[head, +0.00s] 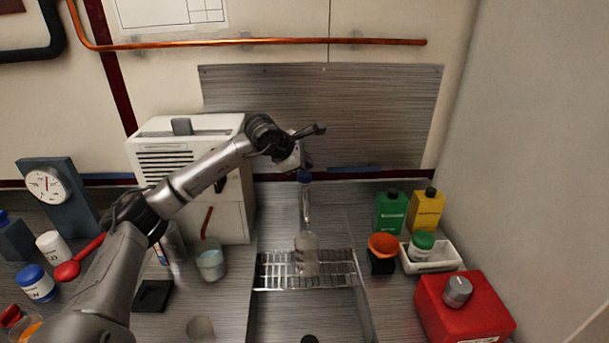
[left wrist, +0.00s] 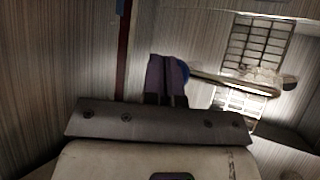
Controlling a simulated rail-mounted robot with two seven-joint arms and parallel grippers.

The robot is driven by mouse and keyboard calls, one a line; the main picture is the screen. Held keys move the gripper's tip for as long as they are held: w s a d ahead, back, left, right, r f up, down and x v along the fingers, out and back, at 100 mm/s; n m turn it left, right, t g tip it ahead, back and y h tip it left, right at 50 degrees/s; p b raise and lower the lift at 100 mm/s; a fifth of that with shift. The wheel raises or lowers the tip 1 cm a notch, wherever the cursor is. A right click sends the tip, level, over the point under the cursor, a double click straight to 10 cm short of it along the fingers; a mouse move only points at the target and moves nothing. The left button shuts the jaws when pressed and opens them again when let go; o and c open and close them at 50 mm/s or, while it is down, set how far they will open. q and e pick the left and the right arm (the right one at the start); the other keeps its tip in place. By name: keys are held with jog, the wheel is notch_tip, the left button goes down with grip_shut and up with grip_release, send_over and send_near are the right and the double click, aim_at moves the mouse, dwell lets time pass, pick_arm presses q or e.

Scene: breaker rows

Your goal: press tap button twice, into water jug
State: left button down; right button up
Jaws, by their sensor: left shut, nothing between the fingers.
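The tap (head: 306,208) is a slim metal spout with a blue button (head: 304,177) on top, in front of the brushed metal back panel. The water jug (head: 307,258) is clear and stands upright on the wire rack below the tap; its water level is too faint to tell. My left gripper (head: 306,166) is shut and empty, pointing down right at the blue button; I cannot tell whether it touches. In the left wrist view the dark fingertips (left wrist: 166,76) are beside the blue button (left wrist: 184,74), with the spout (left wrist: 235,84) running right. My right gripper is not in view.
The wire rack (head: 270,272) spans the sink. Left are a white dispenser box (head: 222,218), a cup (head: 210,262) and a dial scale (head: 47,185). Right are green (head: 390,214) and yellow (head: 426,212) bottles, an orange funnel (head: 382,245) and a red canister (head: 455,318).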

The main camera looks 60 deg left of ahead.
pick_arm(q)
jog(key=shift+f, duration=0.3)
jog(key=shift+f+b, duration=0.45)
jog(key=shift+b, duration=0.05)
dwell(0.5)
jog(key=shift+f+b, duration=0.4)
jog(key=shift+f, duration=0.15)
dwell(0.4)
jog(key=shift+r, duration=0.2)
jog(key=shift+r+p, duration=0.4)
jog(key=shift+p, duration=0.1)
jog(key=shift+r+p, duration=0.7)
jog(key=shift+r, duration=0.05)
